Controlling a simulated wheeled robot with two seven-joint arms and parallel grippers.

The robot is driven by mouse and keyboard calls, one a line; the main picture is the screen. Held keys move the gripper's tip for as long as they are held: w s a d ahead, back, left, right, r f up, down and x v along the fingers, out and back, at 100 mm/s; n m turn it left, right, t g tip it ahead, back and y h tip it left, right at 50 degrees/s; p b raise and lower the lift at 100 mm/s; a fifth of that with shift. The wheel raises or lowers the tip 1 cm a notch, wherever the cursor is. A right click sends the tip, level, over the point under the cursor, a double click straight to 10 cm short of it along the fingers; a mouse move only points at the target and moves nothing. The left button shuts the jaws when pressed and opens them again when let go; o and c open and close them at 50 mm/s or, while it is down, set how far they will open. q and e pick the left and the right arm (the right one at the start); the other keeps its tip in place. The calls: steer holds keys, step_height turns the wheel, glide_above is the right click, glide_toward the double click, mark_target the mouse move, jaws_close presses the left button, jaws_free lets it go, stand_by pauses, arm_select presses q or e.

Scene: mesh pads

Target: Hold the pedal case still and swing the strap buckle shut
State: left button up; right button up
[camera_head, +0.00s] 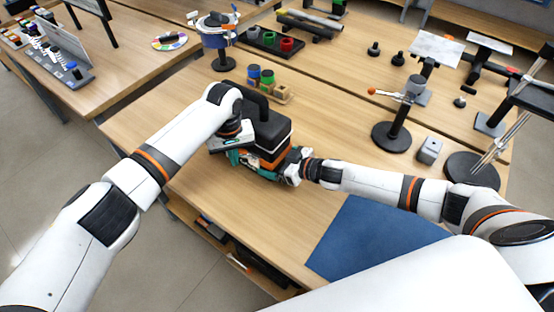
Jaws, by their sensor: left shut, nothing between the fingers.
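The pedal case (268,127) stands on the wooden table, a dark boxy thing with a black handle-like part on top and orange and pale bands. My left gripper (235,156) points down at the case's left front side, with its fingers shut and teal parts close by. I cannot tell whether it touches the case. My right gripper (288,170) is at the case's lower right front corner; its fingers are too small and overlapped to read. The strap buckle cannot be made out, as both grippers cover the front of the case.
A blue mat (370,240) lies at the front right. Behind the case is a wooden holder (270,90) with coloured cylinders. A black stand (392,134) and a small grey box (428,151) are to the right. The table left of the case is bare.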

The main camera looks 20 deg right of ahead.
arm_select(q)
steer(key=o, duration=0.4)
steer(key=shift+d, duration=0.2)
steer(key=shift+r, duration=0.1)
step_height(320, 180, up, 12)
steer(key=shift+a, duration=0.25)
